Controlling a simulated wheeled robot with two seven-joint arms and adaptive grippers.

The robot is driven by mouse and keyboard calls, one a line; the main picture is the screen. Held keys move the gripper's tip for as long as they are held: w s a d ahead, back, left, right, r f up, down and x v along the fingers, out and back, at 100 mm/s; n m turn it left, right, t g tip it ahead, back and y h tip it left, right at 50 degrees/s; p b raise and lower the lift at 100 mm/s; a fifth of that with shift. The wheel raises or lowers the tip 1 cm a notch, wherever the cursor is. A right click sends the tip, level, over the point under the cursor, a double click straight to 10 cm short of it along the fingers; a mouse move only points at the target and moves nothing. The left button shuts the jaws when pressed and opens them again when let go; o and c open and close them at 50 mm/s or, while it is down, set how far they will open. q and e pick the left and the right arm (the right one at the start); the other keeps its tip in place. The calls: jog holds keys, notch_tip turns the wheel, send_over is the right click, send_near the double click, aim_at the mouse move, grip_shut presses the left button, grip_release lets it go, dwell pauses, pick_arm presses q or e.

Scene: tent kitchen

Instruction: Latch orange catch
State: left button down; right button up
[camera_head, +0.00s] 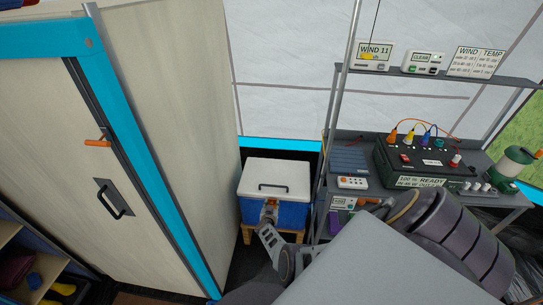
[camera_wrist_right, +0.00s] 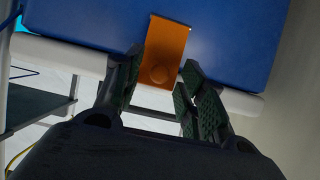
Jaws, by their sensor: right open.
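The orange catch (camera_wrist_right: 167,52) is a flat strip with a round boss on the front of the blue and white cooler (camera_head: 276,180). In the right wrist view, the strip lies against the blue body and its boss end reaches the white lid's edge; whether it is fastened I cannot tell. My right gripper (camera_wrist_right: 162,95) is open, with one dark finger on each side of the catch's boss end. Contact with the catch is unclear. In the head view, my right gripper (camera_head: 269,211) is at the cooler's front and largely covers the catch. My left gripper is out of view.
The cooler's lid is down, with a dark handle, and it stands on a wooden stand (camera_head: 247,234). A tall cabinet (camera_head: 110,150) with another orange lever (camera_head: 98,143) is on the left. A metal rack (camera_head: 452,207) with electronics stands close on the right.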

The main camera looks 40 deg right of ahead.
jog(key=shift+a, duration=0.15)
jog(key=v, duration=0.8)
jog(key=shift+f, duration=0.15)
dwell(1.2)
jog(key=shift+s+a, duration=0.1)
jog(key=shift+a, duration=0.05)
jog(key=shift+f, duration=0.1)
dwell(0.5)
jog(key=shift+w+r+x, duration=0.15)
jog(key=shift+x, duration=0.95)
jog(key=shift+w+r+x, duration=0.1)
jog(key=shift+r+x, duration=0.05)
jog(key=shift+x, duration=0.9)
